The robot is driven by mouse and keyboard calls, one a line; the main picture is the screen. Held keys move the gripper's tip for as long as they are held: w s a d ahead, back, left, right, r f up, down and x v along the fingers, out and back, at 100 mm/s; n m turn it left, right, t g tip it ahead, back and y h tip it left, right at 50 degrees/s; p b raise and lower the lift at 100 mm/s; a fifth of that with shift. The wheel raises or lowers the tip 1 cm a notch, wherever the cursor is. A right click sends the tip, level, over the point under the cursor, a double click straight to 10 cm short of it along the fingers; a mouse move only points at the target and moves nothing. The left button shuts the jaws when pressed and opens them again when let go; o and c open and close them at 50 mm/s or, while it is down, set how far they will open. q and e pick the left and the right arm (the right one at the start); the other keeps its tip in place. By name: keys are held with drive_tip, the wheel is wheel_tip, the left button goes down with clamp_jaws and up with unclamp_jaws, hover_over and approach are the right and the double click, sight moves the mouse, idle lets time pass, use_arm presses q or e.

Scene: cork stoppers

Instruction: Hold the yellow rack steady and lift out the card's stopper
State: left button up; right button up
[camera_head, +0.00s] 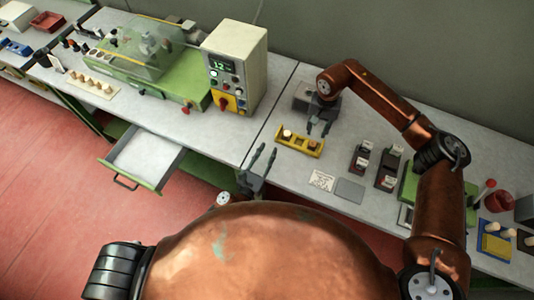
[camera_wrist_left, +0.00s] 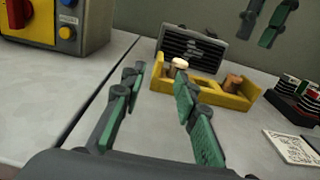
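The yellow rack (camera_head: 297,149) stands on the grey bench. A pale stopper (camera_head: 287,133) sits at its left end and a brown stopper (camera_head: 313,146) towards its right end; both show in the left wrist view, pale (camera_wrist_left: 179,64) and brown (camera_wrist_left: 233,82). A white card (camera_head: 321,181) with dark markings lies in front of the rack, its print too small to read. My left gripper (camera_head: 268,152) is open and empty, short of the rack's left end. My right gripper (camera_head: 319,129) is open and empty above and behind the rack's right part.
A grey plate (camera_head: 349,191) lies beside the card. Dark blocks with stoppers (camera_head: 361,158) stand to the right. A vented grey box (camera_wrist_left: 192,50) is behind the rack. The control box (camera_head: 234,65) stands left, and a drawer (camera_head: 145,160) is open below.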

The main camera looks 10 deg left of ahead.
sight(276, 137)
use_arm(q)
drive_tip(key=x, duration=0.7)
drive_tip(key=shift+d, duration=0.1)
drive_tip(key=shift+c, duration=0.6)
clamp_jaws()
